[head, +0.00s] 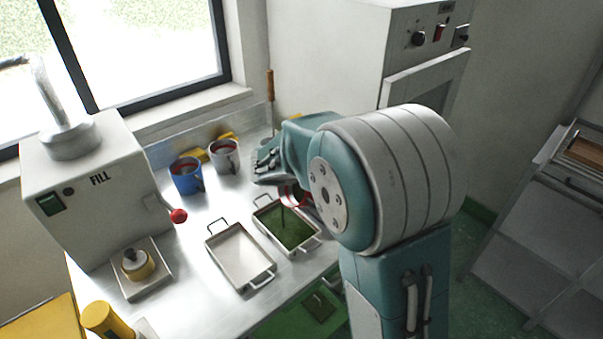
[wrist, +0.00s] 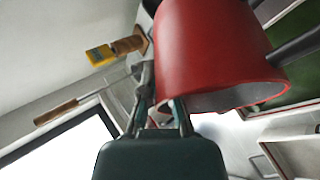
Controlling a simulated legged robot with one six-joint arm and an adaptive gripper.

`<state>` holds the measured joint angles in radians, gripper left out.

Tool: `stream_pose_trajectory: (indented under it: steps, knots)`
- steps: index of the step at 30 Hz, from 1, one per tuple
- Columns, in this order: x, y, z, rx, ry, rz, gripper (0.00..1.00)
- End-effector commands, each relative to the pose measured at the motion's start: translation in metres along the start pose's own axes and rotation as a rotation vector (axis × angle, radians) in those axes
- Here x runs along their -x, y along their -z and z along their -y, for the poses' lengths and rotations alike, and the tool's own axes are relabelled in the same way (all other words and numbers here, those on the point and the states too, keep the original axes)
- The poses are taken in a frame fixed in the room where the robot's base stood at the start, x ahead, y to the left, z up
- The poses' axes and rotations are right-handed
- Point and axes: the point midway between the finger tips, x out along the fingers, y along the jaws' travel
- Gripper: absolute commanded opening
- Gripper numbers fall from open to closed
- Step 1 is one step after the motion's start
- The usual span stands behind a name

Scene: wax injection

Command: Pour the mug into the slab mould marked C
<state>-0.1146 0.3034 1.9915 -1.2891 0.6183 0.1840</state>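A red mug (wrist: 215,55) fills the middle of the wrist view, strongly tilted. My gripper (wrist: 162,103) is shut on it, with its fingers at the mug's side. In the head view the mug (head: 296,196) is mostly hidden by my arm, above a tray-like slab mould (head: 316,243) with green in it. A thin dark line, perhaps a stream, runs from below the mug to the green surface. A second slab mould (head: 212,246) to its left is pale inside and looks empty. I cannot read a letter C on either mould.
A blue mug (head: 187,177) and a grey mug (head: 224,156) stand behind the moulds. A FILL machine (head: 92,190) with a red-knobbed lever (head: 178,216) is on the left. A white cabinet (head: 335,60) stands behind my arm.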

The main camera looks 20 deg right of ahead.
Motion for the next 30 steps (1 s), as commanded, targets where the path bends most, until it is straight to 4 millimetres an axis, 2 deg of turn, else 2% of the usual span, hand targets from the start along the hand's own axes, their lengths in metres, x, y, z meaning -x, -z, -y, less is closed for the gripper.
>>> stream_pose_trajectory:
  steps: [15, 30]
  knots:
    - [0.023, 0.011, 0.004, 0.109, -0.274, 0.122, 0.00]
    - [0.041, 0.019, 0.007, 0.183, -0.474, 0.213, 0.00]
